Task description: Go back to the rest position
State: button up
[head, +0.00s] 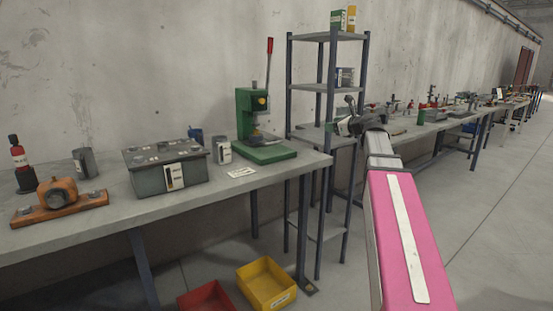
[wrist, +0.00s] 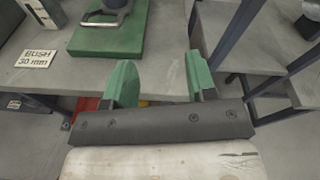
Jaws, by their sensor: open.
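My gripper (wrist: 162,80) shows in the wrist view with two green fingers spread apart and nothing between them. Bare grey tabletop (wrist: 165,70) shows between and beyond the fingers, near the table's front edge. In the head view my pink arm reaches forward on the right, and its dark end (head: 352,118) appears in front of the shelf rack. The fingertips are too small to make out there. A green press (head: 262,150) with a red-tipped lever stands on the table left of the arm, and its green base (wrist: 110,30) shows ahead in the wrist view.
A grey metal box (head: 165,168) and an orange-brown fixture (head: 58,195) stand on the table. A label reading "BUSH 30 mm" (wrist: 37,58) lies by the press. The shelf rack (head: 326,88) is close to my arm. Yellow (head: 265,283) and red (head: 205,298) bins sit below. Floor at right is clear.

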jog(key=s+a+f+n+g+h, duration=0.1)
jog(key=s+a+f+n+g, duration=0.2)
jog(key=f, duration=0.7)
jog(key=s+a+f+n+g+h, duration=0.15)
jog(key=s+f+n, duration=0.3)
jog(key=f, duration=0.55)
jog(key=s+a+f+n+g+h, duration=0.1)
jog(key=s+f+n+g+h, duration=0.3)
jog(key=f, duration=0.6)
jog(key=s+d+f+n+g+h, duration=0.1)
jog(key=s+f+n+g+h, duration=0.2)
jog(key=s+f+n, duration=1.1)
notch_tip(320, 180, down, 5)
jog(key=s+g, duration=0.1)
jog(key=s, duration=0.1)
jog(key=shift+s+d, duration=0.15)
jog(key=shift+s, duration=0.25)
jog(key=shift+g, duration=0.25)
jog(key=shift+c, duration=0.3)
